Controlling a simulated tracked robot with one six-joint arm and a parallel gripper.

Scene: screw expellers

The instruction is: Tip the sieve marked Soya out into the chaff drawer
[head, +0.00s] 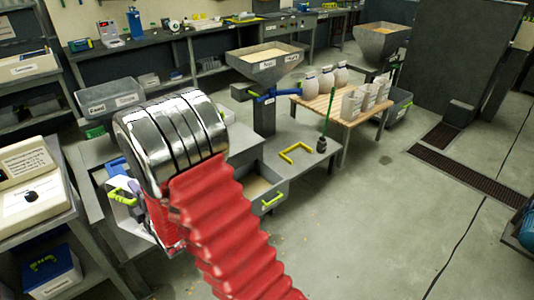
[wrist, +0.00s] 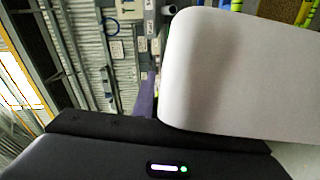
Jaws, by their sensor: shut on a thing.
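The chaff drawer (head: 283,190) appears to be the open grey drawer with a yellow-green handle in the head view; pale material shows inside. My red-sleeved arm crosses in front of the bench left of it and covers most of my gripper. In the wrist view my gripper (wrist: 147,100) is shut, its dark body at the bottom and a purple part ahead. A large pale rounded surface, perhaps the sieve (wrist: 240,75), fills the right side close to the camera. No Soya marking is readable, and the sieve's contents and tilt cannot be told.
A labelled grey hopper (head: 266,60) stands behind the drawer. A yellow bracket (head: 298,153) and a green-handled brush (head: 323,140) are on the grey bench. A wooden table (head: 345,112) holds white jars and cups. A pale control box (head: 32,180) stands at the left. The right floor is open.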

